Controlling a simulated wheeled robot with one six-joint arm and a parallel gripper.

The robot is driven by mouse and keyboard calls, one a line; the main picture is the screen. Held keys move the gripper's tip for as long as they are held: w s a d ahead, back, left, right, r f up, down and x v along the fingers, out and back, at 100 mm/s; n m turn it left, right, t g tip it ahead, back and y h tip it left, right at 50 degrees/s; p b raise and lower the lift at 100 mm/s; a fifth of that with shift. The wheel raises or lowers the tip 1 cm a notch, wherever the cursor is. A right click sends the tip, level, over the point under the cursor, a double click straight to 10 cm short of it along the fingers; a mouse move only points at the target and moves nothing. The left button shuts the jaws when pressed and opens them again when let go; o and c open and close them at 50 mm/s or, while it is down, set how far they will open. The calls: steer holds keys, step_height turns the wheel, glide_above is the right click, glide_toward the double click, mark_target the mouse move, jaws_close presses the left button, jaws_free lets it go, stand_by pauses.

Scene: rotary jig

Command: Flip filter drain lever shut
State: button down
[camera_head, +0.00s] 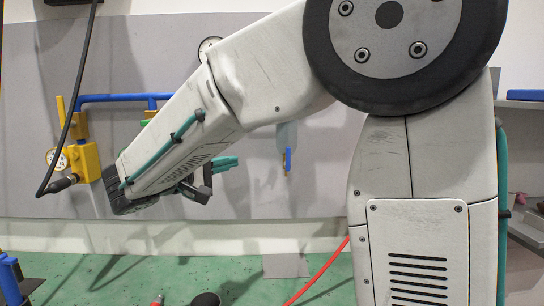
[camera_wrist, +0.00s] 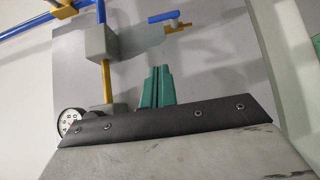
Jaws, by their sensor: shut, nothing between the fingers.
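The filter's translucent bowl (camera_head: 287,135) hangs on the grey panel right of my forearm in the head view. The small blue drain lever (camera_head: 288,160) is upright at its lower end, beside a brass-coloured fitting. In the wrist view the bowl (camera_wrist: 142,42) extends from a grey block, with the blue lever (camera_wrist: 163,17) near the brass drain (camera_wrist: 178,28). My teal gripper (camera_head: 230,162) is left of the lever, with a visible gap. Its fingers (camera_wrist: 156,72) are together and empty in the wrist view, pointing toward the bowl. My forearm hides the filter's upper connections in the head view.
A blue pipe (camera_head: 115,98) runs behind my forearm. A red hose (camera_head: 320,270) crosses the green floor. Panel space below the lever looks clear.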

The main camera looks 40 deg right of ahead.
glide_toward(288, 159)
steer(key=w+d+r, duration=0.1)
steer(key=w+d, duration=0.2)
steer(key=w, duration=0.2)
steer(key=shift+s+d+r, duration=0.25)
steer(key=shift+s+d, duration=0.4)
steer(key=shift+d, duration=0.25)
steer(key=shift+s+d, duration=0.45)
steer(key=shift+d, duration=0.2)
